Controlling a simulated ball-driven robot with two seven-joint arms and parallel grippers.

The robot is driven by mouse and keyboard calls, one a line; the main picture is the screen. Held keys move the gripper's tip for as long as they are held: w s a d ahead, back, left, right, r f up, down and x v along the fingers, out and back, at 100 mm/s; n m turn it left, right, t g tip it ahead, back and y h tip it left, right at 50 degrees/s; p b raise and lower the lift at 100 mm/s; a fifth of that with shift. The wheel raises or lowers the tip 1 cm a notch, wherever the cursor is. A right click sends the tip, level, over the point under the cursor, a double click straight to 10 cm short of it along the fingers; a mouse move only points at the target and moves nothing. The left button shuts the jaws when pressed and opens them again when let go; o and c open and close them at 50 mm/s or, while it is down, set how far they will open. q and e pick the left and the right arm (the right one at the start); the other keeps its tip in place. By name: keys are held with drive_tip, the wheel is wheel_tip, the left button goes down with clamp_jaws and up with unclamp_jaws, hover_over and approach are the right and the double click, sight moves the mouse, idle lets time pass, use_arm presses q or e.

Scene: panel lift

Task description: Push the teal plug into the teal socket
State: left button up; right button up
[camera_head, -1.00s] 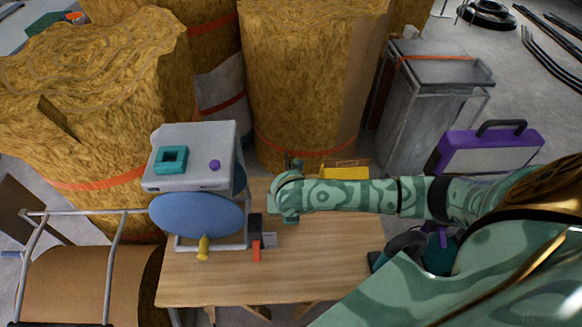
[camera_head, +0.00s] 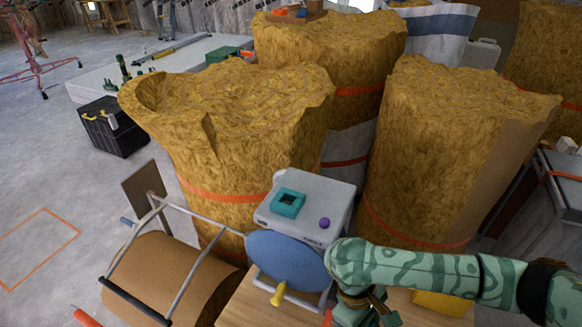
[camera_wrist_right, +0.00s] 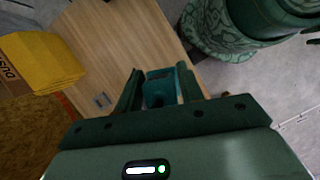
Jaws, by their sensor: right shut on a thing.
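The teal socket (camera_head: 288,203) is a square raised frame with a dark opening on the sloped top of a grey box (camera_head: 342,190). In the right wrist view my right gripper (camera_wrist_right: 160,76) is shut on a teal block, the plug (camera_wrist_right: 158,92), held between its two dark fingers over the wooden table. In the head view my right arm comes in from the right, and its wrist end is low, right of the box and apart from the socket. The plug is hidden there. My left gripper is not in view.
A purple knob (camera_head: 324,223) sits beside the socket. A blue disc (camera_head: 285,260) with a yellow handle (camera_head: 279,293) is at the box's front. Tall insulation rolls (camera_head: 440,150) stand close behind.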

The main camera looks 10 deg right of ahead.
wheel_tip(320, 180, up, 12)
drive_tip(key=m+y, duration=0.2)
drive_tip(key=m, duration=0.4)
drive_tip(key=shift+s+d+f+m+g, duration=0.15)
drive_tip(key=shift+s+d+m+g, duration=0.25)
drive_tip(key=shift+s+d, duration=0.05)
drive_tip(key=shift+m+y, duration=0.4)
drive_tip(key=v, duration=0.4)
drive_tip(key=d+v, duration=0.1)
drive_tip(key=v, duration=0.1)
drive_tip(key=shift+w+r, duration=0.2)
drive_tip(key=shift+r, duration=0.15)
drive_tip(key=c, duration=0.3)
drive_tip(key=shift+w+d+r, duration=0.1)
drive_tip(key=shift+w+r, duration=0.15)
drive_tip(key=shift+r, duration=0.2)
drive_tip(key=shift+c, duration=0.2)
